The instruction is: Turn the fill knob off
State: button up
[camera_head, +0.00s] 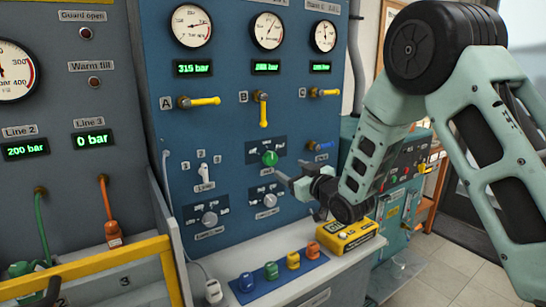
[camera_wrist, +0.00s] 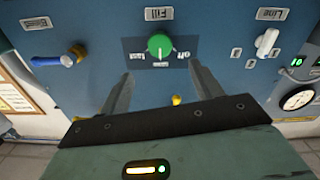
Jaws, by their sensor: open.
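The fill knob is a round green knob (camera_head: 270,158) on a dark label plate on the blue panel. It also shows in the wrist view (camera_wrist: 160,46), where the picture is upside down. There "fast" reads at its left and "off" at its right. A white mark on the knob faces the middle label, which is too small to read surely. My gripper (camera_head: 283,180) is open, below and in front of the knob. In the wrist view its two fingers (camera_wrist: 159,72) stand apart, with the knob just beyond their tips. I see no contact.
A white line switch (camera_head: 205,176) and grey knobs (camera_head: 268,200) (camera_head: 209,218) are nearby. Yellow handles (camera_head: 264,109) stick out above. A blue bleed handle (camera_wrist: 74,57) is at the wrist view's left. A yellow device (camera_head: 346,238) and colored plugs (camera_head: 271,271) stand on the ledge below.

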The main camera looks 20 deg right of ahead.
aim_at(272, 159)
jog(key=p+x, duration=0.2)
jog(key=x, duration=0.8)
jog(key=shift+w+a+f+p, duration=0.1)
jog(key=shift+w+a+p, duration=0.05)
jog(key=shift+w+p, duration=0.2)
jog(key=c, duration=1)
